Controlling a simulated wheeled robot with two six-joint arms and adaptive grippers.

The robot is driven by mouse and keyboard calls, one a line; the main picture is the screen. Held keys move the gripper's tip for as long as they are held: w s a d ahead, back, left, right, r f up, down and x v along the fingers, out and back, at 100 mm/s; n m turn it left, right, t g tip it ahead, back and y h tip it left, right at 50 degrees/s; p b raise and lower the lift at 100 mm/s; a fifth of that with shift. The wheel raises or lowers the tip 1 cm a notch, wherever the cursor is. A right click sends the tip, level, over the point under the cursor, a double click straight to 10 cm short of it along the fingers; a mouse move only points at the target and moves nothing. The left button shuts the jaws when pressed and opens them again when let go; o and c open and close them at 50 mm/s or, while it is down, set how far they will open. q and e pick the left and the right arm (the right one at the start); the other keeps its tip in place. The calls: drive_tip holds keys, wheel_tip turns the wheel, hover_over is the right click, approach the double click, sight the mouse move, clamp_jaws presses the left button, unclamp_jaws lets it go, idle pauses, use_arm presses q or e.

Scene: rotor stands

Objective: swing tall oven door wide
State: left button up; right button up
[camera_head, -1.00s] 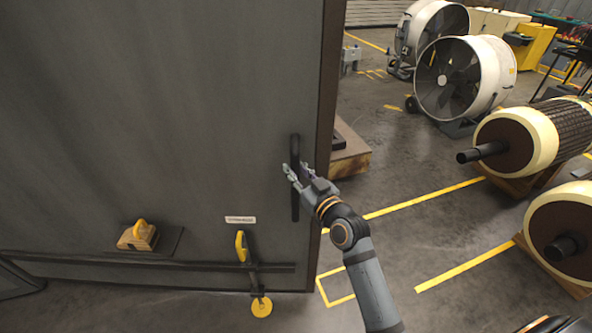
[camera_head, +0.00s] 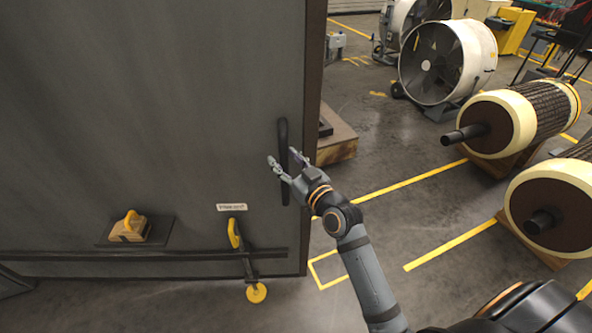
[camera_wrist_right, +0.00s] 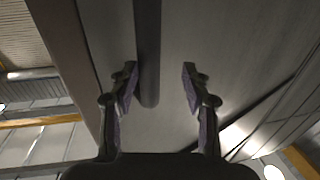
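The tall oven door (camera_head: 150,90) is a large dark grey panel that fills the left of the head view. It looks shut, though I cannot tell for sure. Its long black vertical handle (camera_head: 283,135) is near its right edge. My right gripper (camera_head: 281,156) is open at the handle, one finger on each side. In the right wrist view the handle (camera_wrist_right: 149,50) stands between the spread fingertips of my right gripper (camera_wrist_right: 158,82), closer to the left finger. I see no grip on it. My left gripper is out of view.
A yellow-handled latch (camera_head: 234,233) and a yellow-handled block on a small shelf (camera_head: 129,229) are low on the door. A wooden pallet (camera_head: 338,146) stands beyond its right edge. Rotors (camera_head: 493,131) and drum fans (camera_head: 440,65) stand right. Yellow-lined floor between is clear.

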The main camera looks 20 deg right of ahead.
drive_tip(key=v, duration=1)
drive_tip(key=shift+s, duration=0.35)
drive_tip(key=shift+s+d, duration=0.1)
drive_tip(key=shift+s, duration=0.1)
drive_tip(key=shift+w, duration=0.1)
